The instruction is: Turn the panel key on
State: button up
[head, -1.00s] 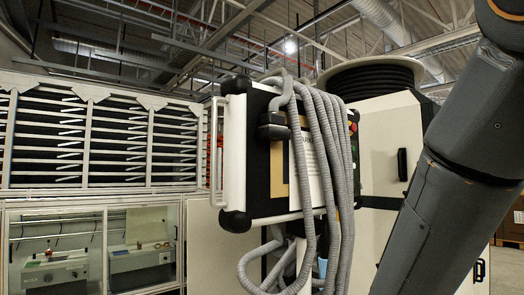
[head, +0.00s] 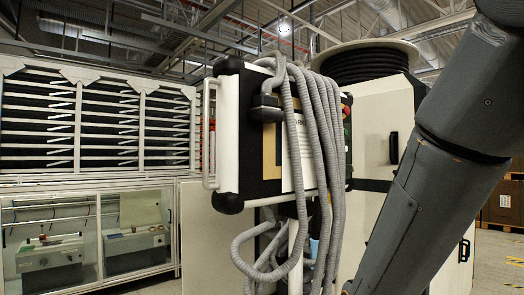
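A control panel box (head: 235,140) with a white edge frame, black corner bumpers and a side handle stands in the middle of the head view, seen from its back or side. Grey corrugated hoses (head: 325,150) hang over it and hide much of it. A red button (head: 346,111) and a green one (head: 347,134) show at its right edge. I cannot make out the panel key. My arm crosses the right side of the view, and my gripper is not visible.
A white cabinet (head: 375,130) with a black handle stands behind the panel, with a black coil reel (head: 365,62) on top. Shelving with glass-fronted bays (head: 90,240) fills the left. Cardboard boxes (head: 502,205) stand at the far right, beside some open floor.

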aim_at(349, 167)
jog(key=z, duration=0.45)
jog(key=k, duration=0.55)
jog(key=z, duration=1.15)
jog(key=i, duration=1.05)
jog(key=u, duration=0.85)
jog(key=i, duration=0.7)
jog(key=u, duration=0.8)
